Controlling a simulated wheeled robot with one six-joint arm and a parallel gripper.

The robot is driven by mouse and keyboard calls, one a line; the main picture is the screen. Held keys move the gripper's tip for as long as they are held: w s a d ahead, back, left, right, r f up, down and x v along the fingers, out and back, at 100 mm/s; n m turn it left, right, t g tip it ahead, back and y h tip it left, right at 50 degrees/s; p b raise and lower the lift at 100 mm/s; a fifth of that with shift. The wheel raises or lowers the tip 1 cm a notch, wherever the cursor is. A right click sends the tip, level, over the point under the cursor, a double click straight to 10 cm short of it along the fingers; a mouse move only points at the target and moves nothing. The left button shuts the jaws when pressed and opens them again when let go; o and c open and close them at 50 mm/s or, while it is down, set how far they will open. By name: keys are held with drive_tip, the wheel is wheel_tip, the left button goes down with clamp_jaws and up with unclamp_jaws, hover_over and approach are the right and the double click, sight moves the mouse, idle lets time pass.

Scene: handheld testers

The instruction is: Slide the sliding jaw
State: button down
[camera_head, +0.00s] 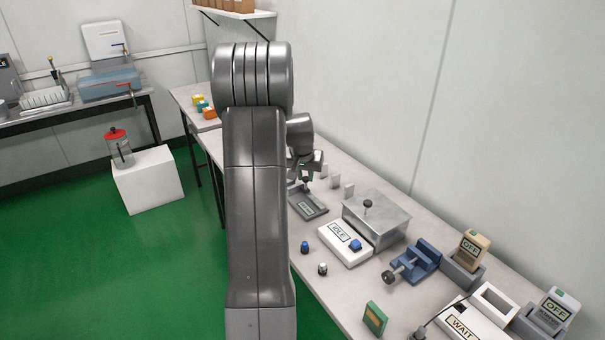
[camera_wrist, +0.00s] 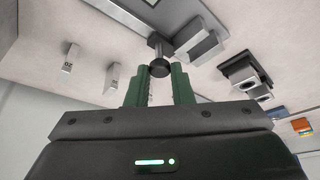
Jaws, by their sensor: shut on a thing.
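My arm hides part of that area. In the wrist view, the green fingers of my gripper (camera_wrist: 160,78) are shut on a round black knob (camera_wrist: 160,67). The knob sits on a short grey post, beside a light grey block that I take to be part of the sliding jaw (camera_wrist: 200,42). A long grey bar (camera_wrist: 140,14) runs at the upper edge. The jaw's exact position along it cannot be told.
Small pale blocks (camera_head: 336,180) stand behind the tester; one (camera_wrist: 67,62) reads 20. A metal box (camera_head: 376,218) with a black knob, a white IDLE unit (camera_head: 343,243) and a blue vise (camera_head: 415,261) stand to the right.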

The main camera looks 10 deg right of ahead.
drive_tip(key=shift+s+d, duration=0.3)
drive_tip(key=shift+s, duration=0.45)
drive_tip(key=c, duration=1.3)
unclamp_jaws()
drive_tip(key=v, duration=1.3)
drive_tip(key=shift+s+a+r+p, duration=0.15)
drive_tip(key=shift+r+p, duration=0.2)
